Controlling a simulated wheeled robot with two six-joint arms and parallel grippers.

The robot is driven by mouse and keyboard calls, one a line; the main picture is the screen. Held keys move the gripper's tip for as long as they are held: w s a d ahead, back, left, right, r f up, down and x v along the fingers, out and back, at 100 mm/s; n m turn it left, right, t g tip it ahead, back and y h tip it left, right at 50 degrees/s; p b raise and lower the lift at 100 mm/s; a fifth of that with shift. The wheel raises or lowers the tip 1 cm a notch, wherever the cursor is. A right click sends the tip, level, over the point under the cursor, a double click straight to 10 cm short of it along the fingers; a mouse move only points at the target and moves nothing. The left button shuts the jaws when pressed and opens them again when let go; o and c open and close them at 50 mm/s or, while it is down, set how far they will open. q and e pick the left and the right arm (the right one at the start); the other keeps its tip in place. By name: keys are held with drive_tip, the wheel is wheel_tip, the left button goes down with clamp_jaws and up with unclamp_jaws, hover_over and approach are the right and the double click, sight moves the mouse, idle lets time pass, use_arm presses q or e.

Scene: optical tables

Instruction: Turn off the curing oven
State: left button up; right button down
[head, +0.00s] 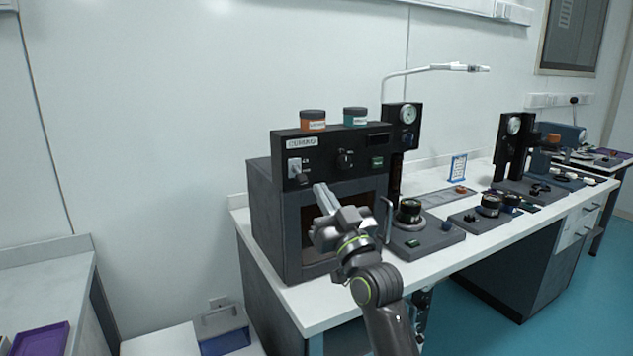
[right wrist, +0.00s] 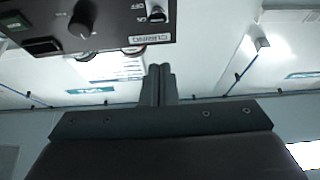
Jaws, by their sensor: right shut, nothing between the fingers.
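The curing oven (head: 268,205) is a dark box at the left end of the white bench. Its black front panel (head: 328,142) carries a "CURING" label, a toggle switch (head: 295,167) at the left, a round knob (head: 345,160) and a green button (head: 377,162). My right gripper (head: 321,191) is shut and empty, in front of the oven below the panel and to the right of the switch. The right wrist view shows the panel upside down, with the switch (right wrist: 156,12) near the top edge and the shut fingers (right wrist: 159,70) apart from it. The lever's setting is unclear. My left gripper is not in view.
Two lidded jars, orange-labelled (head: 313,120) and teal-labelled (head: 355,117), stand on the oven. A gauge stand (head: 403,125) and a dark base unit (head: 425,241) stand just right of it. More instruments fill the bench (head: 478,245) farther right. Wall lies behind.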

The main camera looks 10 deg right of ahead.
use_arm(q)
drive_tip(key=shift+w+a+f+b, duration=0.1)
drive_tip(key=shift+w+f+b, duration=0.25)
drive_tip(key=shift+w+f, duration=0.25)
use_arm(e)
drive_tip(key=shift+s+d+f, duration=0.2)
drive_tip(key=shift+s+f, duration=0.35)
drive_tip(key=shift+f, duration=0.1)
drive_tip(key=shift+s+d+f, duration=0.15)
drive_tip(key=shift+s+f, duration=0.4)
drive_tip(key=shift+f, duration=0.05)
